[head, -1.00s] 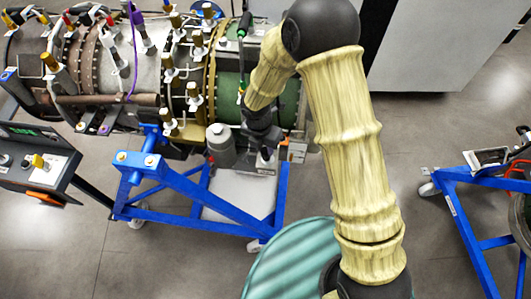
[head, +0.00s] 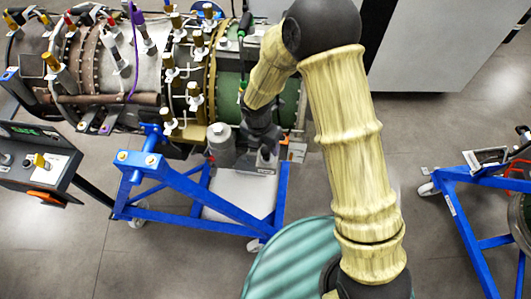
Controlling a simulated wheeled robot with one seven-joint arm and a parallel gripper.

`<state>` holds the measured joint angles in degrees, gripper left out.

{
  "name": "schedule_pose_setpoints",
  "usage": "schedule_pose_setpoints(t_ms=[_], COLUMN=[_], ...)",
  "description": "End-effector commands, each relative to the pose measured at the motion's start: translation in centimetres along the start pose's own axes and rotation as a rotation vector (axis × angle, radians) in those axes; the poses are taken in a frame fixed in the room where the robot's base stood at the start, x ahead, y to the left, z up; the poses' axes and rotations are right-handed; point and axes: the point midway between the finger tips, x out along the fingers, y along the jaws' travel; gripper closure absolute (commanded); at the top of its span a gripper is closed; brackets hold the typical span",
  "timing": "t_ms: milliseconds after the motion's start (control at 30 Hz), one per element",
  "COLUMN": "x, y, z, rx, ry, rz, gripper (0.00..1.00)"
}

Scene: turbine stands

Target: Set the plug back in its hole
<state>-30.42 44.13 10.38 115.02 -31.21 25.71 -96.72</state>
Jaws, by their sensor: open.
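The turbine engine (head: 120,62) lies across its blue stand at the upper left. Several gold-capped and coloured fittings stick up from its casing. I cannot tell which of them, if any, is the plug, and I cannot make out its hole. My gripper (head: 266,158) points down beside the green end section (head: 228,94) of the engine, above the stand's pale tray (head: 240,192). It is open, and I see nothing held in it. My own arm hides part of the engine's right end.
A grey canister (head: 221,146) stands just left of my gripper. The blue stand frame (head: 190,195) runs below. A control console (head: 38,165) is at the left. Another blue stand (head: 470,195) is at the right, with open floor (head: 410,130) between.

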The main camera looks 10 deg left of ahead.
Motion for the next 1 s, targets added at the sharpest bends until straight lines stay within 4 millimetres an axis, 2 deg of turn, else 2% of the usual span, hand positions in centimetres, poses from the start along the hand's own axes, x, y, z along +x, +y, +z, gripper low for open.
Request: schedule_pose_setpoints(t_ms=[100, 1000], x=[-1.1, -6.7], y=[0.0, -0.1], z=[0.0, 0.0], rx=[0.000, 0.000], ry=[0.000, 0.000], rz=[0.000, -0.001], gripper=[0.41, 0.41])
